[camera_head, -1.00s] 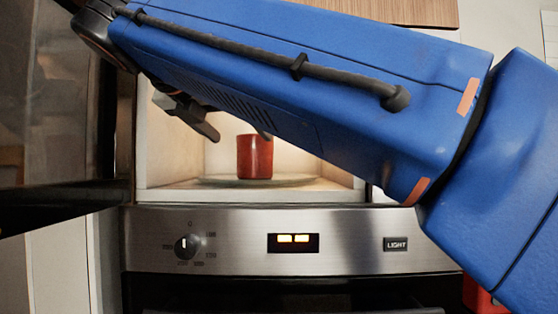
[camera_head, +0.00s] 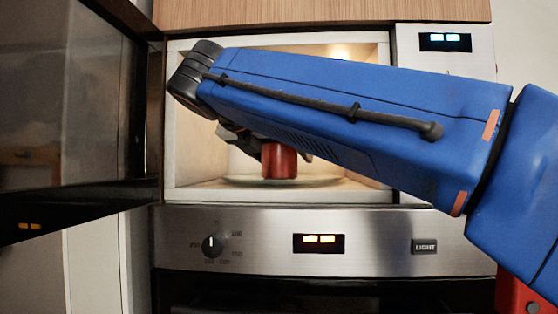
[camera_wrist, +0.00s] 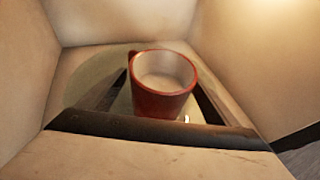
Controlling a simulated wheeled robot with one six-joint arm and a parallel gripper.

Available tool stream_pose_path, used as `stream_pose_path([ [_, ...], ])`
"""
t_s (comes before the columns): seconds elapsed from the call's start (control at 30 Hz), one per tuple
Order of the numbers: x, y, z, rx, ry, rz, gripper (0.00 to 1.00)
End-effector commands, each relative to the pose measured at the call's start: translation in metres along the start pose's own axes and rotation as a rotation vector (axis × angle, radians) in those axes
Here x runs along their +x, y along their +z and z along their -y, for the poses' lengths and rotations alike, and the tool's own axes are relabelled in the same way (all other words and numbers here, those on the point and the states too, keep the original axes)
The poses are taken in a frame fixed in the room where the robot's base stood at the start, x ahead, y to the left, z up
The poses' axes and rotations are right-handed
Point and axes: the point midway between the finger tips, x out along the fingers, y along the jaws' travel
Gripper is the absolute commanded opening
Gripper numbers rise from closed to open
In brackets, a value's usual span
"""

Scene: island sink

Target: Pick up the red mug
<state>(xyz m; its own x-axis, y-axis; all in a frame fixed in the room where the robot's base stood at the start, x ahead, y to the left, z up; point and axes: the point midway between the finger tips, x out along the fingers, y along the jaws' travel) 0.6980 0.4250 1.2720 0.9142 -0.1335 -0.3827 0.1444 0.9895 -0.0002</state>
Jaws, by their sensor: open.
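The red mug (camera_head: 278,163) stands upright on a round plate (camera_head: 240,181) inside the open microwave, its top partly hidden by my arm. In the wrist view the mug (camera_wrist: 160,98) shows its pale, empty-looking inside, with the handle at the upper left. My gripper (camera_wrist: 162,84) is open, with one dark finger on each side of the mug in that view. No contact is visible, and I cannot tell how far down the mug the fingers reach. In the head view the gripper is mostly hidden behind my blue arm.
The microwave cavity (camera_head: 195,140) has close walls on both sides. Its dark door (camera_head: 80,120) stands open at the left. An oven panel (camera_head: 375,235) with a knob lies below, and a wooden cabinet (camera_head: 330,12) is above.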

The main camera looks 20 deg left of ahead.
Motion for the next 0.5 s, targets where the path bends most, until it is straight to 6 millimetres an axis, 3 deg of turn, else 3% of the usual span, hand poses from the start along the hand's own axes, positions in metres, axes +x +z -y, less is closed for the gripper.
stream_pose_path([
  [0.13,-0.0004,0.0001,-0.0001,0.000,0.000,0.000,0.82],
  [0.33,-0.0006,0.0001,-0.0001,0.000,0.001,0.000,0.34],
  [0.4,-0.0008,0.0005,0.0001,0.001,0.001,0.001,0.27],
  [0.5,-0.0008,0.0005,0.0001,0.001,0.001,0.001,0.27],
])
